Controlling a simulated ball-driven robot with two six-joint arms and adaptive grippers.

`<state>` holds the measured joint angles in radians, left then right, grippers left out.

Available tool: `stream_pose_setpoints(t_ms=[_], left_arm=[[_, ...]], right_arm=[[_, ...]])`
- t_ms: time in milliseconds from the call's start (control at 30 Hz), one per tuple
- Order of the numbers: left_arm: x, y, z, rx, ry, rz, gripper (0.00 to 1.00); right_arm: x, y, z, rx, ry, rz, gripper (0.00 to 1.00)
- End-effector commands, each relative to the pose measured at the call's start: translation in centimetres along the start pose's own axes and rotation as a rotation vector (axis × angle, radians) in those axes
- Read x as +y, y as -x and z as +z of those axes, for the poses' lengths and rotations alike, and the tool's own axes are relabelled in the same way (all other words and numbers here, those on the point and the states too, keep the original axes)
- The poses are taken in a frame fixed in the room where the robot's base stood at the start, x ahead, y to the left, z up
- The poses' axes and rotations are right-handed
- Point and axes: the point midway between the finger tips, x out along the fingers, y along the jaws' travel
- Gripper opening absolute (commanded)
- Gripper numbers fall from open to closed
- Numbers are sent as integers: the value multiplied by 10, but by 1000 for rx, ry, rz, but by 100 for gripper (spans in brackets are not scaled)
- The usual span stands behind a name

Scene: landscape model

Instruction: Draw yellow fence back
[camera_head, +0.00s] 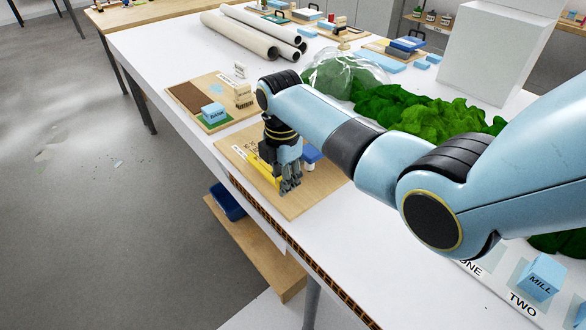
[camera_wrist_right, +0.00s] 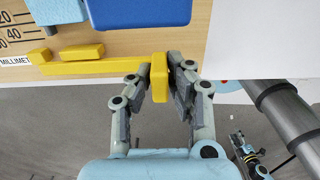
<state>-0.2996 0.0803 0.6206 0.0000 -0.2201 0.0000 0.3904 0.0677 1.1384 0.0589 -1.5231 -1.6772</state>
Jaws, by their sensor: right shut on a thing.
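The yellow fence (camera_head: 265,169) lies on a wooden board (camera_head: 300,203) near the table's front edge. In the right wrist view the fence (camera_wrist_right: 100,66) is a long yellow bar along the board, with a block at its end between the fingers. My right gripper (camera_head: 287,184) reaches down over the board; in the wrist view the right gripper (camera_wrist_right: 160,78) is shut on that yellow end block. A blue block (camera_wrist_right: 138,12) stands just beyond the fence; it also shows in the head view (camera_head: 311,154). A printed millimetre scale (camera_wrist_right: 14,38) lies at the bar's left. My left gripper is not in view.
A board with a small blue house block (camera_head: 213,112) lies to the left. Green foliage (camera_head: 425,112) and a clear dome (camera_head: 345,74) stand behind my right arm. The table's front edge is close to the fence.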

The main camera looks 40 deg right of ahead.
Motion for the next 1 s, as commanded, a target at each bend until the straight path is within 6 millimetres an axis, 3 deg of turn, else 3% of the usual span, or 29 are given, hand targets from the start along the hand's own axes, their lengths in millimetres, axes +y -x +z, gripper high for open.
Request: stream_pose_setpoints(t_ms=[233,267,433,767,1000], left_arm=[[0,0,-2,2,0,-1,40],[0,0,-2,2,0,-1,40],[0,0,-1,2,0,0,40],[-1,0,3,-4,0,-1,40],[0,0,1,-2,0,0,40]], right_arm=[[0,-1,-5,8,1,-1,0],[0,-1,-5,9,1,-1,17],[0,0,-4,7,1,-1,38],[1,5,-3,4,0,2,38],[2,49,-3,4,0,5,38]])
